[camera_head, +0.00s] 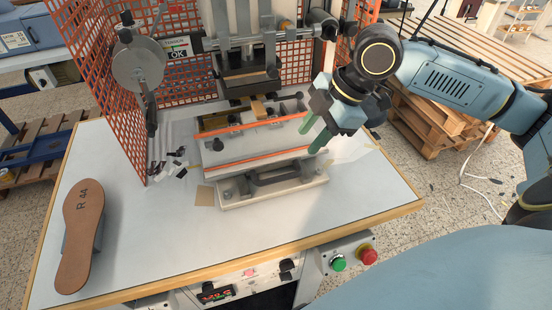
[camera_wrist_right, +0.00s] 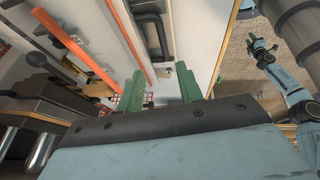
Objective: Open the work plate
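The work plate (camera_head: 255,151) is a pale plate with two orange strips, lying under the stamping press. A dark bar handle (camera_head: 283,173) sits along its front side; the handle also shows in the right wrist view (camera_wrist_right: 151,32). My right gripper (camera_head: 315,133) is at the right end of the plate, its green fingers apart with nothing visible between them. In the right wrist view its fingers (camera_wrist_right: 160,88) are also apart, below the handle in the picture. Contact with the plate cannot be told. My left gripper (camera_wrist_right: 263,50) shows small in the right wrist view, its opening unclear.
The press head (camera_head: 246,75) hangs above the back of the plate, inside an orange mesh guard (camera_head: 118,85). A brown sole (camera_head: 80,225) marked R 44 rests at the table's left. A green button (camera_head: 338,263) and red button (camera_head: 368,255) are at the front edge. The right front tabletop is clear.

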